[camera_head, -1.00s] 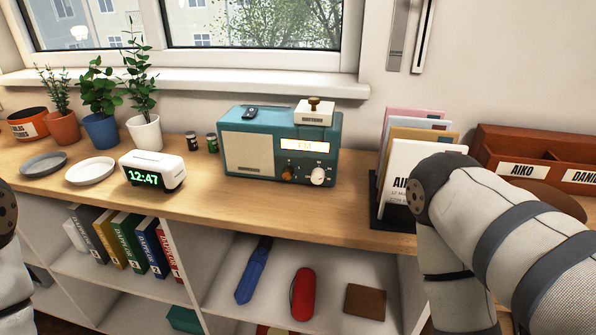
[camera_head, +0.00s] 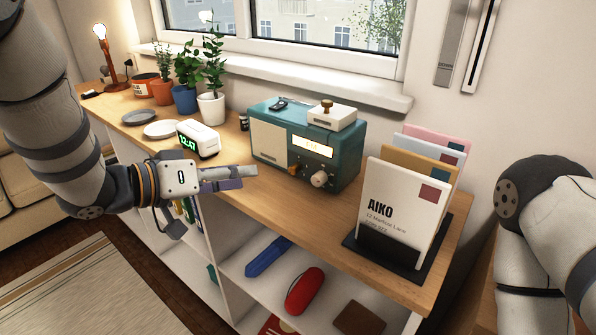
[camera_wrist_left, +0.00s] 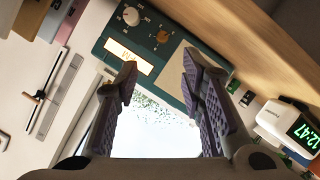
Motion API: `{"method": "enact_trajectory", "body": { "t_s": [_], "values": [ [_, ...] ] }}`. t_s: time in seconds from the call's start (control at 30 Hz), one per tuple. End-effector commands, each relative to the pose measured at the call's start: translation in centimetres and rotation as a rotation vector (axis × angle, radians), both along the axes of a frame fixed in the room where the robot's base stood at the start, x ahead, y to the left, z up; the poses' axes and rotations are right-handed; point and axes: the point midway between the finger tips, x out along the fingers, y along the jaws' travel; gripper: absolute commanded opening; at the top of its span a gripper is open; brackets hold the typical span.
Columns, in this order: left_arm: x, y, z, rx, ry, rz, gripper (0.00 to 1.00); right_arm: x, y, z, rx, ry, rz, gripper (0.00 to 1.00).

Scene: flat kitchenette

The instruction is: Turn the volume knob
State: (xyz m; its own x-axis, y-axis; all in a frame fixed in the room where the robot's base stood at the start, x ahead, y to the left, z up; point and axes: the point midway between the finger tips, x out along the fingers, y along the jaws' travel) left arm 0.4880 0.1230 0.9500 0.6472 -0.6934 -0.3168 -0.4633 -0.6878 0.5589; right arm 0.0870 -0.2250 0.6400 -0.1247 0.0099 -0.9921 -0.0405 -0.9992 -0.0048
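A teal radio (camera_head: 345,165) stands on the wooden shelf top, with a lit display and two front knobs: a white knob (camera_head: 319,180) and an orange-brown knob (camera_head: 292,170). I cannot read which is the volume knob. My left gripper (camera_head: 240,178) is in front of the radio's left part, apart from the knobs and empty. In the left wrist view its fingers (camera_wrist_left: 160,75) are spread open; the white knob (camera_wrist_left: 132,16) and the orange-brown knob (camera_wrist_left: 163,37) show beyond them, clear of both. My right arm shows at the right edge, its gripper out of view.
A white clock (camera_head: 199,139) stands left of the radio, behind my left gripper. A letter holder (camera_head: 385,258) with envelopes stands at the right. A small white box (camera_head: 332,117) and a dark object (camera_head: 278,104) lie on the radio. Potted plants and plates are farther left.

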Motion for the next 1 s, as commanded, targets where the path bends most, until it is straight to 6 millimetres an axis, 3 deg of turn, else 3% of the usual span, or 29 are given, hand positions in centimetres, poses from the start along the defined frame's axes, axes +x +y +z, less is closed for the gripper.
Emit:
{"method": "enact_trajectory", "body": {
  "t_s": [0.5, 0.9, 1.0],
  "values": [
    [6.8, -7.4, -4.0, 0.001, 0.008, -0.004, 0.36, -1.7, 0.0, -1.6, 0.001, 0.065, 0.001, 0.40],
    [7.7, -8.4, -3.9, 0.000, 0.002, -0.002, 0.36, -1.8, 0.0, -1.7, 0.001, 0.069, 0.001, 0.40],
    [7.7, -8.4, -3.9, -0.001, 0.001, -0.001, 0.14, -1.8, 0.0, -1.7, 0.001, 0.069, 0.001, 0.40]
  ]
}}
